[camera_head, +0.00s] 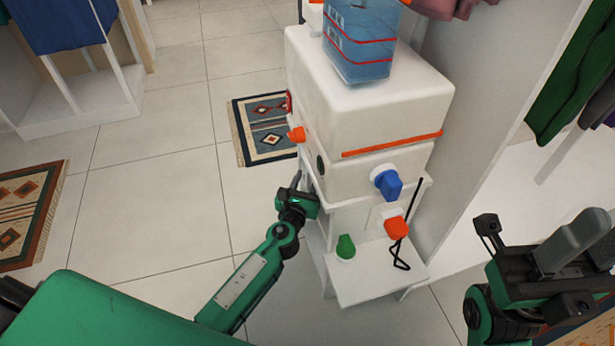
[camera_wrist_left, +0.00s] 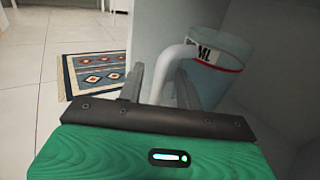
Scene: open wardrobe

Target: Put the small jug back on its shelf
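A translucent bluish jug (camera_wrist_left: 222,72) with "ML" lettering, a red line and a white handle (camera_wrist_left: 172,62) shows in the left wrist view, inside a pale-walled space. In the head view no jug shows at my left gripper (camera_head: 297,182), which is at the left side of the white unit. The fingers of the left gripper (camera_wrist_left: 160,88) are at the handle, on either side of it; whether they press on it I cannot tell. My right gripper (camera_head: 580,245) is at the right edge, away from the unit, with its fingertips unclear.
A larger blue jug with red lines (camera_head: 358,48) stands on the white unit (camera_head: 375,110). A low ledge (camera_head: 375,285) holds a green knob (camera_head: 345,246) and a black rod (camera_head: 402,252). Blue (camera_head: 387,184) and orange (camera_head: 396,228) knobs stick out in front. Tiled floor with rugs (camera_head: 262,128) lies left.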

